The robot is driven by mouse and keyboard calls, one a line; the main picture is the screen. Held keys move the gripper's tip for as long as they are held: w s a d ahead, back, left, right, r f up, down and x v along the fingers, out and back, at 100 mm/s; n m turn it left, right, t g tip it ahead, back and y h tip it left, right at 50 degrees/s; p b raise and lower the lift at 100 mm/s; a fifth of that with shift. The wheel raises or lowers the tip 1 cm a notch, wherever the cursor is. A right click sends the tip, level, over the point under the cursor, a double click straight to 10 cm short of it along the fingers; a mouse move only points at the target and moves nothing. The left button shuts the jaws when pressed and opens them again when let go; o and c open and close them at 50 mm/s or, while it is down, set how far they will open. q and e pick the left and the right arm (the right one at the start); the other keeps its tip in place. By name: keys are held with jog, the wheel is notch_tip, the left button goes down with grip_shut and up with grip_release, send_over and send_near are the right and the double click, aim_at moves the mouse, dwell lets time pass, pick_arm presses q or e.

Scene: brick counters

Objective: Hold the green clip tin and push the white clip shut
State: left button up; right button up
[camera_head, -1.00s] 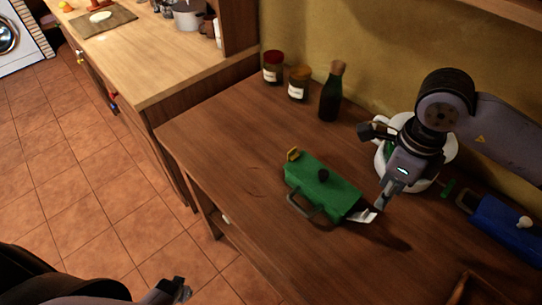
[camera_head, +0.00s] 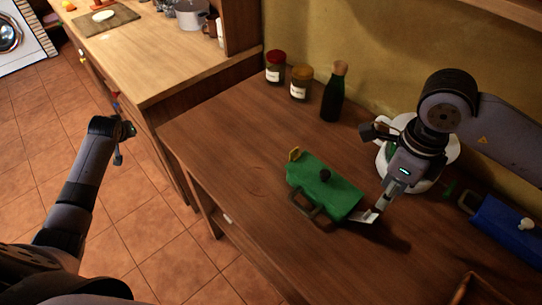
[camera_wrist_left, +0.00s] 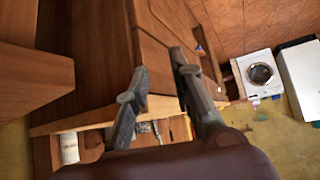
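The green clip tin (camera_head: 338,192) lies on the brown wooden counter, with a dark knob on top and a grey handle on its near side. A yellow clip (camera_head: 294,154) stands up at its left end. The white clip (camera_head: 368,216) sticks outward at its right end. My right gripper (camera_head: 381,206) points down at the white clip, its tip at or very near it; its fingers overlap, so their gap is hidden. My left gripper (camera_head: 124,143) is over the floor, left of the counter and away from the tin. In the left wrist view its two fingers (camera_wrist_left: 163,92) are apart and empty.
A blue tin (camera_head: 508,228) lies at the right. A white round vessel (camera_head: 446,166) stands behind my right gripper. Two jars (camera_head: 275,68) and a dark bottle (camera_head: 333,97) stand along the back wall. The counter left of the green tin is clear.

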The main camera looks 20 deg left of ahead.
pick_arm(q)
jog(key=w+d+r+m+t+h, duration=0.1)
jog(key=w+d+r+m+h, duration=0.15)
jog(key=d+r, duration=0.3)
jog(key=w+d+r+m+h, duration=0.1)
jog(key=w+d+r+m, duration=0.1)
jog(key=w+d+r, duration=0.3)
jog(key=d+r+m+h, duration=0.2)
jog(key=d+m, duration=0.3)
jog(key=d, duration=0.5)
jog(key=d+r+m+h, duration=0.1)
jog(key=d+m+h, duration=0.3)
jog(key=d, duration=0.6)
notch_tip(320, 180, up, 4)
jog(key=f+m+g+h, duration=0.1)
jog(key=m+g, duration=0.7)
jog(key=m, duration=1.1)
send_over(298, 205)
jog(key=a, duration=0.6)
jog(key=shift+n, duration=0.25)
jog(key=x, duration=1.5)
jog(key=shift+w+d+f, duration=0.1)
jog(key=shift+f, duration=0.2)
jog(key=shift+c, duration=0.2)
grip_shut()
